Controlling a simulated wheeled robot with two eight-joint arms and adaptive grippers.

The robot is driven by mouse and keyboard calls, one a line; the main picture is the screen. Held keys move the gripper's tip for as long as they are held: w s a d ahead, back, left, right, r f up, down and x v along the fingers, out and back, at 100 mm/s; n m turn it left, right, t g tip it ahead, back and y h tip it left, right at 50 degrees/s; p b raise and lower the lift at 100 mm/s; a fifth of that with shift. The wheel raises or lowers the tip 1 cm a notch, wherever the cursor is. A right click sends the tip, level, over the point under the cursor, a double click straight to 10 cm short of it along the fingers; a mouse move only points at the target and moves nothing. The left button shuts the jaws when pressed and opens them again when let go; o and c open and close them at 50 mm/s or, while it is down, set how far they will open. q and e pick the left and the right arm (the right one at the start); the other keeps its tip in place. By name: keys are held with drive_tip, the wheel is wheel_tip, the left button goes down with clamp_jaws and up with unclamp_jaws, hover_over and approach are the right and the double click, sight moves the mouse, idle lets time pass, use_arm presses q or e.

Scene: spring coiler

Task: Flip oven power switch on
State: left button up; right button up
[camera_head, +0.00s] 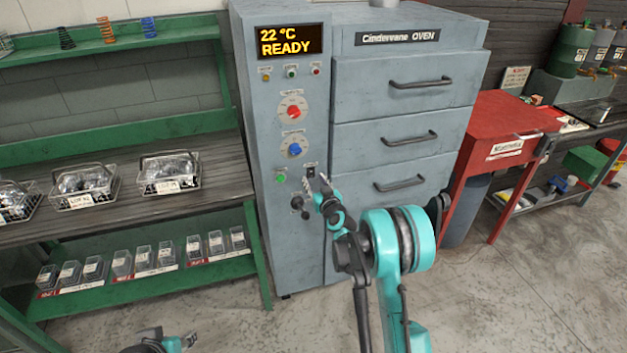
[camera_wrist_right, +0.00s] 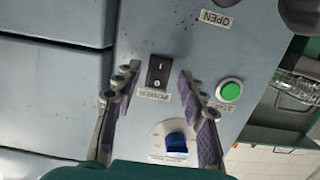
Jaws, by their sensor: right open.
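The grey oven (camera_head: 405,115) stands in the middle of the head view, its display (camera_head: 290,41) reading "22 °C READY". Its small black power switch (camera_head: 310,172) sits low on the left control panel. In the right wrist view the switch (camera_wrist_right: 158,72) shows upside down above a POWER label (camera_wrist_right: 154,95). My right gripper (camera_head: 314,188) is open and empty in front of the panel; in its wrist view the fingers (camera_wrist_right: 156,78) stand on either side of the switch. Contact cannot be told. My left gripper (camera_head: 172,343) is partly visible at the bottom edge.
Near the switch are a green button (camera_wrist_right: 230,90), a blue knob (camera_wrist_right: 177,143) and a red knob (camera_head: 293,111). A green-framed shelf (camera_head: 130,205) with baskets stands left. A red cabinet (camera_head: 505,125) stands right. The floor (camera_head: 510,300) is clear at right front.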

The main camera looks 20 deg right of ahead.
drive_tip(key=s+r, duration=0.1)
drive_tip(key=s, duration=0.9)
drive_tip(key=shift+s+d+r, duration=0.15)
drive_tip(key=shift+r, duration=0.05)
drive_tip(key=s+a+r+n+g+y, duration=0.1)
drive_tip(key=s+a+r+g, duration=0.1)
drive_tip(key=s+a+r, duration=0.35)
drive_tip(key=s+a+r+g+y, duration=0.1)
drive_tip(key=s+a+r+g, duration=0.15)
drive_tip(key=s, duration=0.55)
drive_tip(key=s+f+g+h, duration=0.1)
drive_tip(key=s+f+g, duration=0.1)
drive_tip(key=s, duration=0.9)
drive_tip(key=s+d+f+m+g+h, duration=0.1)
drive_tip(key=s+f+g, duration=0.1)
drive_tip(key=s, duration=0.9)
drive_tip(key=shift+s+d+f+g+h, duration=0.3)
drive_tip(key=shift+f+g, duration=0.1)
drive_tip(key=shift+g, duration=0.05)
